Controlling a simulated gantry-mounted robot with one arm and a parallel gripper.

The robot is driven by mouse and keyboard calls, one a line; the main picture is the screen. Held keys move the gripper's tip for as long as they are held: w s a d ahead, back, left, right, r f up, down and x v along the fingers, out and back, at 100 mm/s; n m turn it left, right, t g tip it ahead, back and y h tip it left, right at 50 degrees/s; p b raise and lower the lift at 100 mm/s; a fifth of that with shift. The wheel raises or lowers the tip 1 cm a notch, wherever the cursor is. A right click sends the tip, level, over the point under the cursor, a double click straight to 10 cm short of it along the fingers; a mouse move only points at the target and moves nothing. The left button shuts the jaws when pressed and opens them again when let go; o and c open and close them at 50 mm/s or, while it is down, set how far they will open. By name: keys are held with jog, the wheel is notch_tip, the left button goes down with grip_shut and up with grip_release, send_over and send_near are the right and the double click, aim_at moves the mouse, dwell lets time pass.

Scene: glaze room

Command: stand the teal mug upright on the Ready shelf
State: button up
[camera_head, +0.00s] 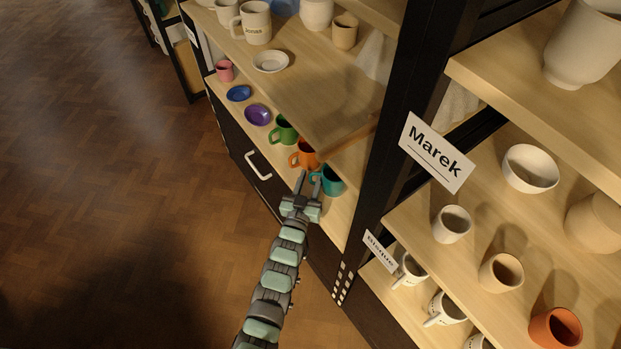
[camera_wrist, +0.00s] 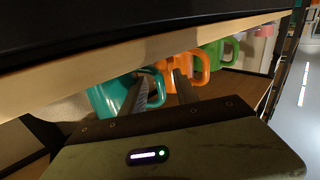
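The teal mug (camera_head: 334,182) stands on the lower shelf board at the near end of a row of coloured mugs, seemingly upright, with its handle on the left. In the wrist view the teal mug (camera_wrist: 108,98) is at the left, its handle reaching toward my fingers. My gripper (camera_head: 308,177) is at the mug's handle side. Its fingers (camera_wrist: 162,82) are apart, with part of the teal handle appearing between them; contact cannot be told. No label reading Ready is legible.
An orange mug (camera_head: 305,158) stands close beside the teal mug, then a green mug (camera_head: 285,131), purple bowl (camera_head: 257,115), blue bowl (camera_head: 239,93) and pink mug (camera_head: 225,71). An upper board (camera_head: 310,95) overhangs. Signs read Marek (camera_head: 436,152) and Bisque (camera_head: 379,251).

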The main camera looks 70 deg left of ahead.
jog(key=p+v, duration=0.3)
jog(key=v, duration=0.7)
jog(key=shift+s+d, duration=0.2)
jog(key=shift+d, duration=0.05)
